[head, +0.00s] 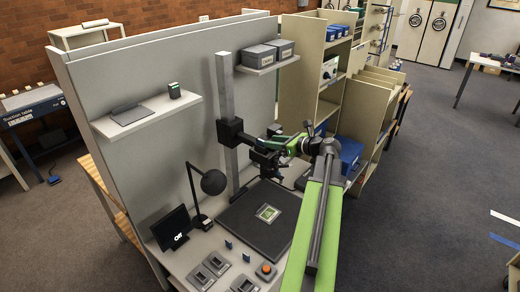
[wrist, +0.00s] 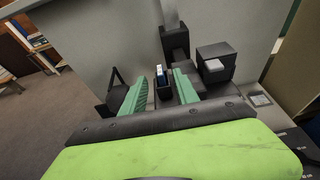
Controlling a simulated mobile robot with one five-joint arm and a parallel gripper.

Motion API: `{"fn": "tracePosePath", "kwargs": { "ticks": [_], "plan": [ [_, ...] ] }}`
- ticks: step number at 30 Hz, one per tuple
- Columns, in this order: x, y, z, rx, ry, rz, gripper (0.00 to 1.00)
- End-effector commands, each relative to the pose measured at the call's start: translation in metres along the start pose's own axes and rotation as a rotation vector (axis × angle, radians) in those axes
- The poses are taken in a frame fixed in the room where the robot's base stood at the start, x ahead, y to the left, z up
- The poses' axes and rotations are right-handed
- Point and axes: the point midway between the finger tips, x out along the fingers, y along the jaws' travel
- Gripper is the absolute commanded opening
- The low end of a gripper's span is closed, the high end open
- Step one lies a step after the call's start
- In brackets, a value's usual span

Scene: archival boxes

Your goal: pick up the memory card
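In the wrist view, a small blue piece with a pale top (wrist: 160,74) stands up out of a dark holder (wrist: 165,90); it looks like the memory card, though it is small. My gripper (wrist: 162,77) is open, with its green fingers apart on either side of the line to this piece. I cannot tell whether either finger touches it. In the head view, my gripper (head: 268,146) is beside the black camera mount on the upright column (head: 228,110), and the card is not clear there. Two small blue pieces (head: 228,244) also stand on the desk.
Black blocks (wrist: 215,62) of the mount crowd the space just beyond my fingers. Below in the head view are a dark mat (head: 240,228) with a green item, a desk lamp (head: 213,182), and a small screen (head: 171,228). A grey panel stands behind.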

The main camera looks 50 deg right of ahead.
Motion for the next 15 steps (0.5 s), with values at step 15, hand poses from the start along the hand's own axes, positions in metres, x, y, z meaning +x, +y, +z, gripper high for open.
{"fn": "tracePosePath", "kwargs": {
  "ticks": [15],
  "plan": [
    [0.052,0.000,-0.002,0.000,0.000,0.000,0.36]
  ]
}}
